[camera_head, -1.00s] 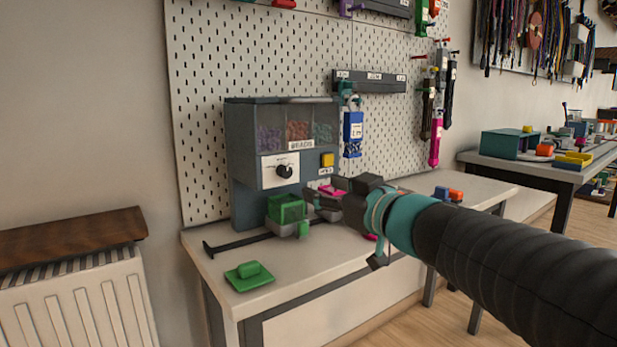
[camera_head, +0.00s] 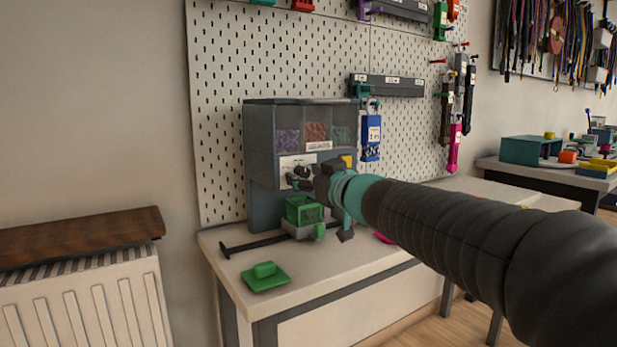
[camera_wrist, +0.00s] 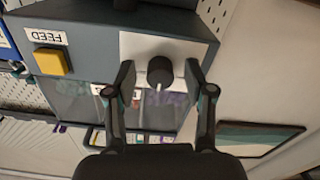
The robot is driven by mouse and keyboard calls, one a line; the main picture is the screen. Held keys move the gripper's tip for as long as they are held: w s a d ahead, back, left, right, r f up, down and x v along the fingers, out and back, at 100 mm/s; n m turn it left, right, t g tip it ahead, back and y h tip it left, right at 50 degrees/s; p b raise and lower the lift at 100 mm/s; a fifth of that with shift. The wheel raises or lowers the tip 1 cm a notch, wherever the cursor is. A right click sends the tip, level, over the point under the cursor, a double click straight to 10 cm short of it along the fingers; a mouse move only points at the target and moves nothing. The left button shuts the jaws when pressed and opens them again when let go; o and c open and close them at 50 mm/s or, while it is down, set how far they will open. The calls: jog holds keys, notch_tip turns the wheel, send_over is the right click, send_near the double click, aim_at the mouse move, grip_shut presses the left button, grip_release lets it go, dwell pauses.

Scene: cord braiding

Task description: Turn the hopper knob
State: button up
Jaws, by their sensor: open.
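The bead hopper (camera_head: 262,155) is a grey box with clear compartments of purple, red and green beads, standing against the pegboard. Its black round knob (camera_wrist: 160,71), with a pale pointer line, sits on a white dial plate (camera_wrist: 137,46) in the wrist view. My gripper (camera_wrist: 160,75) is open, with one finger on each side of the knob. Small gaps show between the fingers and the knob. In the head view my gripper (camera_head: 300,178) is in front of the dial plate and mostly hides the knob.
A yellow FEED button (camera_wrist: 53,61) is beside the dial plate. Below the hopper are a green box (camera_head: 304,211) on a rail and a green lidded piece (camera_head: 265,276) on the bench. A blue holder (camera_head: 371,137) hangs on the pegboard to the right.

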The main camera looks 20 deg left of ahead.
grip_shut()
jog(key=shift+n, duration=0.3)
jog(key=n+p, duration=0.1)
jog(key=n, duration=1)
jog(key=shift+r+b, duration=0.1)
jog(key=shift+b, duration=0.3)
jog(key=shift+n, duration=0.3)
